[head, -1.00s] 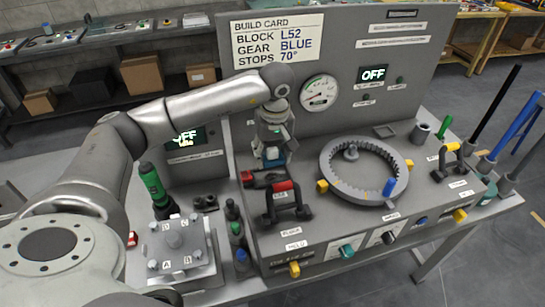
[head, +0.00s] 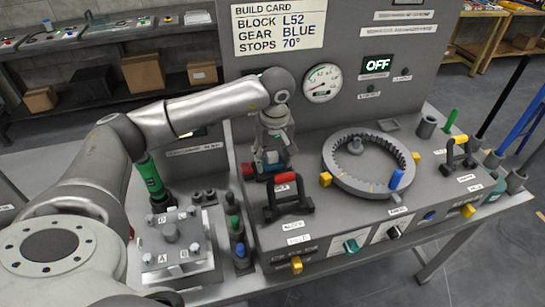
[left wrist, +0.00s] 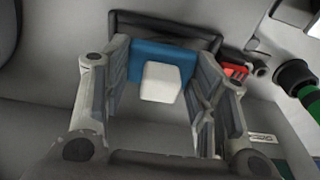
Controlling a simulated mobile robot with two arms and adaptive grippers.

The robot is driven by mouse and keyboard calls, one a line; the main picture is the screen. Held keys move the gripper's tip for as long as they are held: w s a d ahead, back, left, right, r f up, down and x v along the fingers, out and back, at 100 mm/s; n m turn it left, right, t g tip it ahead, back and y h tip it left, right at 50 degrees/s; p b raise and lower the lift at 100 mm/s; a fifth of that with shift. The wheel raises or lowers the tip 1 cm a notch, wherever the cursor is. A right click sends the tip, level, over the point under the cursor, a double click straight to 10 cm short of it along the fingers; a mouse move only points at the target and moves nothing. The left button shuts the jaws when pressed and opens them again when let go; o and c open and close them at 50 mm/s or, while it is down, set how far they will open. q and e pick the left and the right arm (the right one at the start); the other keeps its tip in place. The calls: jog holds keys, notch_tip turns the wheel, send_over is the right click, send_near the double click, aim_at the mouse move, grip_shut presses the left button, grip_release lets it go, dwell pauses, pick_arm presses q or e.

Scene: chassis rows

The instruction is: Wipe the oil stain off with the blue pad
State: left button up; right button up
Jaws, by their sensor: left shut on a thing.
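My left gripper (head: 272,150) points down over the rear left of the grey workbench panel. It is shut on the blue pad (left wrist: 148,58), whose blue face and white block show between the two fingers in the left wrist view. In the head view only a small blue part of the pad (head: 271,157) shows under the fingers. Whether the pad touches the surface below, I cannot tell. I cannot make out the oil stain; it may be hidden by the gripper. My right gripper is not in view.
A black handle with a red grip (head: 286,192) stands just in front of the left gripper. A grey ring gear (head: 332,173) lies to its right. A gauge (head: 322,83) is on the upright panel behind.

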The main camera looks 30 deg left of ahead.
pick_arm(q)
jog(key=shift+f, duration=0.15)
dwell(0.5)
jog(key=shift+f+b, duration=0.6)
jog(key=shift+b, duration=0.1)
jog(key=shift+s+a+f, duration=0.1)
jog(key=shift+s+a, duration=0.2)
jog(key=shift+w+d+b, duration=0.15)
jog(key=shift+d+b, duration=0.1)
jog(key=shift+b, duration=0.05)
jog(key=shift+d, duration=0.1)
jog(key=shift+f, duration=0.1)
dwell(0.4)
jog(key=shift+w+d+r, duration=0.2)
jog(key=shift+w, duration=0.15)
